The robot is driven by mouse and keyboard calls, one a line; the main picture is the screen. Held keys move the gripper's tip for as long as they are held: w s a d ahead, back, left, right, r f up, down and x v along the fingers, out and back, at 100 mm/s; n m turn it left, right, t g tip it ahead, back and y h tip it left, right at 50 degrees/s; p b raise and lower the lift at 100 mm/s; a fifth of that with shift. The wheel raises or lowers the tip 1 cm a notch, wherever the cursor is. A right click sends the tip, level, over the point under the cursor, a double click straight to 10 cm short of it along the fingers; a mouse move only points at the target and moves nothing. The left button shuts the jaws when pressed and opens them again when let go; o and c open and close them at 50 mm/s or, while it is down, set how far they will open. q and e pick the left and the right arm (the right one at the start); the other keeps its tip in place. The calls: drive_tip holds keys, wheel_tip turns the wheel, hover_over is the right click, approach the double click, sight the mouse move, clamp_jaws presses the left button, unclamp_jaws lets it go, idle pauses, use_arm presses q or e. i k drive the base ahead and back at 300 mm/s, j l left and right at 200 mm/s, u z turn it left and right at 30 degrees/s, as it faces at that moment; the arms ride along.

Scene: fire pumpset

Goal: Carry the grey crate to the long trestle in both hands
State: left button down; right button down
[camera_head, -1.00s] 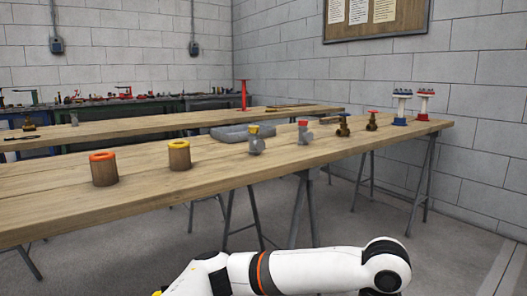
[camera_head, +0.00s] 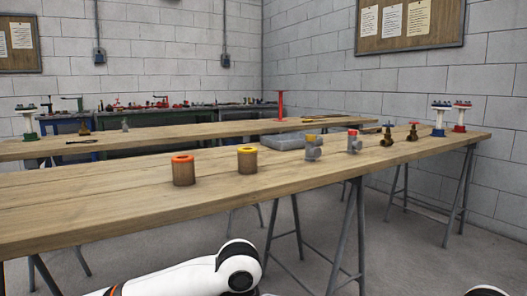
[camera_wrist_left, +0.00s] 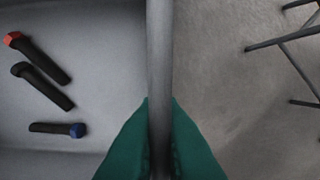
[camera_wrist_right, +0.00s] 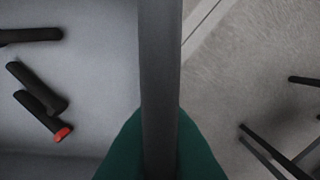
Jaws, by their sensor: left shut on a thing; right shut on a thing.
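My left gripper (camera_wrist_left: 160,142) is shut on the rim of the grey crate (camera_wrist_left: 105,35), seen in the left wrist view. My right gripper (camera_wrist_right: 160,145) is shut on the opposite rim of the crate (camera_wrist_right: 95,75), in the right wrist view. Dark handle-like pieces lie inside, one with a red end (camera_wrist_left: 35,57) and one with a blue end (camera_wrist_left: 58,129). Grey floor shows beyond both rims. In the head view the crate and both grippers are out of sight. A long wooden trestle table (camera_head: 110,215) crosses the middle of that view; a second (camera_head: 200,133) stands behind it.
An orange-topped cylinder (camera_head: 184,171), a yellow-topped cylinder (camera_head: 247,160), several valves (camera_head: 313,148) and blue and red flanged pieces (camera_head: 439,118) stand along the front table. A shallow grey tray (camera_head: 283,142) lies farther back. Metal trestle legs (camera_head: 350,235) stand on the floor.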

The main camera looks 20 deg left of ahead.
sight(54, 199)
drive_tip(key=k+j+u, duration=0.15)
drive_tip(key=u, duration=1)
